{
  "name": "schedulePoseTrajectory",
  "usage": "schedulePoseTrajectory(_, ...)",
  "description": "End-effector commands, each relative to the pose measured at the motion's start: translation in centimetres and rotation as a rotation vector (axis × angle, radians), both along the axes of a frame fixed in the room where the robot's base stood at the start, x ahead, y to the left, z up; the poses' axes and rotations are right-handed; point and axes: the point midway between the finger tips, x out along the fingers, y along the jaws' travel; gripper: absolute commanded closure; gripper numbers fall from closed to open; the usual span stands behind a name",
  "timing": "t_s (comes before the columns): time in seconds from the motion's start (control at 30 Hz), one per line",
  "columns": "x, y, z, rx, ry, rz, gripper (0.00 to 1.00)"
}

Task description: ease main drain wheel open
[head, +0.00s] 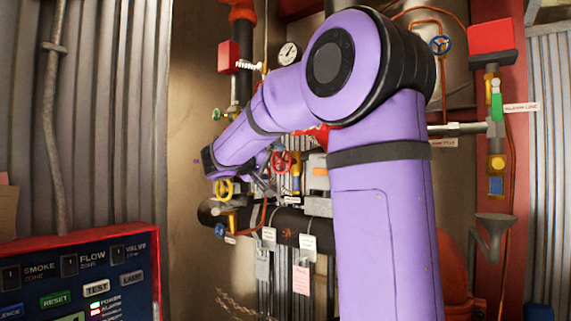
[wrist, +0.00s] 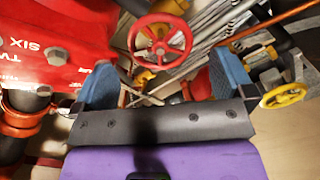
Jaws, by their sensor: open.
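A red handwheel (wrist: 161,47) with spokes shows in the wrist view, ahead of and between the fingers of my gripper (wrist: 160,82). The gripper is open, with blue pads standing apart and nothing between them. The red wheel seems a little beyond the fingertips; I see no contact. A yellow handwheel (wrist: 284,95) lies outside the right finger. In the head view the red wheel (head: 282,161) and yellow wheel (head: 224,188) sit among the pipes, with my gripper (head: 264,183) close by, partly hidden by my arm. No legible tag shows which wheel is the main drain.
A red body with white lettering (wrist: 50,45) is close on the left in the wrist view. A dark horizontal pipe (head: 285,222) with hanging tags runs below the wheels. A control panel (head: 80,280) stands at lower left. A blue wheel (head: 440,45) is at upper right.

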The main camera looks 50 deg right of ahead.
Motion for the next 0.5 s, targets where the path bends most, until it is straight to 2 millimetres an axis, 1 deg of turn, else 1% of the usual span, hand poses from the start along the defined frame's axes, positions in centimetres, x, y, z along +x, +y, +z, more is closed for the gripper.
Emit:
schedulePoseTrajectory(0.03,0.1,-1.0,-0.1,0.001,0.001,-0.003,0.00)
schedulePoseTrajectory(0.2,0.3,-4.0,0.0,0.001,0.001,-0.003,0.00)
schedulePoseTrajectory(0.4,0.5,-6.5,0.0,0.000,0.000,-0.002,0.00)
schedulePoseTrajectory(0.5,0.5,-7.1,0.0,0.000,0.001,-0.001,0.00)
